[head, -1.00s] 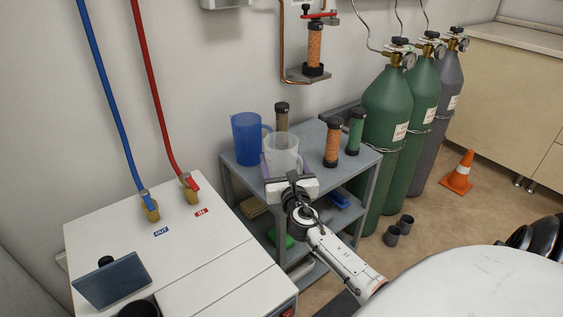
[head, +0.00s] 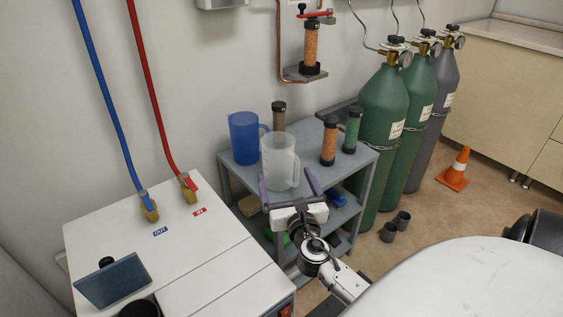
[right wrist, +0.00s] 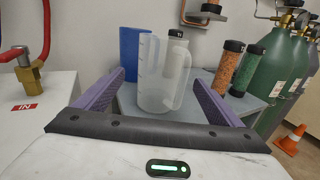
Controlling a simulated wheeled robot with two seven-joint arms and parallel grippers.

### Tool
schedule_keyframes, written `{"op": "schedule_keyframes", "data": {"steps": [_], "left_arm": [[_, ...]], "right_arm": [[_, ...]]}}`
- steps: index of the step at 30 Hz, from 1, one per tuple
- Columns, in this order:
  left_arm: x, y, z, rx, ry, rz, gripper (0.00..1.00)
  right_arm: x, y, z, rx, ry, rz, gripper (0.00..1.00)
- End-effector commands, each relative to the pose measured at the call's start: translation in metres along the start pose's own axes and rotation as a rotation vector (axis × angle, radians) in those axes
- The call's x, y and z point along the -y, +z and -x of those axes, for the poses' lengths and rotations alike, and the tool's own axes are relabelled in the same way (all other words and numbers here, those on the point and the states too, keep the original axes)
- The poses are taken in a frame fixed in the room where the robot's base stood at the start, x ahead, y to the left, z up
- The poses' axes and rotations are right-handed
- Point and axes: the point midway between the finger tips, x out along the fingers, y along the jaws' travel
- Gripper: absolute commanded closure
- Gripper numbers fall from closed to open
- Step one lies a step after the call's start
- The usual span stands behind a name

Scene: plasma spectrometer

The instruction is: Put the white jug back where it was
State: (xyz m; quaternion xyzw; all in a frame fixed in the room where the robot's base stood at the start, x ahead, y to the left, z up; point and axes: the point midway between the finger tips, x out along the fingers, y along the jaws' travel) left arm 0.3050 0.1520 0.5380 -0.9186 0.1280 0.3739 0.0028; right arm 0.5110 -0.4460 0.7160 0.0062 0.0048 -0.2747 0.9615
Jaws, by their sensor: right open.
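The white jug (head: 281,163) is translucent and stands upright on the top shelf of the grey cart (head: 344,176), near its front edge. It also shows in the right wrist view (right wrist: 162,80), with its handle to the right. My right gripper (head: 288,188) is open in front of the jug. Its purple fingers (right wrist: 99,92) are spread wide to either side of the jug, which stands beyond the palm with nothing gripped. My left gripper is not in view.
A blue jug (head: 243,138) stands just left of the white jug. Brown (head: 279,117), orange (head: 329,142) and green (head: 351,131) filled cylinders share the shelf. Green gas bottles (head: 383,135) stand to the right. A white machine (head: 190,245) is at the left front.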

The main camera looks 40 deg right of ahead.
Motion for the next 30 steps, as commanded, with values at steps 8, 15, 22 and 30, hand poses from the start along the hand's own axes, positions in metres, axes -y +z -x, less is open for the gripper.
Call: {"op": "schedule_keyframes", "data": {"steps": [8, 15, 22, 30], "left_arm": [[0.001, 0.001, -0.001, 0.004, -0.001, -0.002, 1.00], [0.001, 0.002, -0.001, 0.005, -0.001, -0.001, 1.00], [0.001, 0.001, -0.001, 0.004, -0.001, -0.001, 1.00], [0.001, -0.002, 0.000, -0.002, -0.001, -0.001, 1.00]], "right_arm": [[0.000, 0.000, 0.029, 0.000, -0.001, -0.001, 0.11], [0.000, 0.000, 0.030, 0.001, -0.001, -0.001, 0.11], [0.000, 0.000, 0.030, 0.001, -0.001, -0.001, 0.11], [0.000, 0.000, 0.029, 0.001, -0.001, -0.001, 0.11]]}}
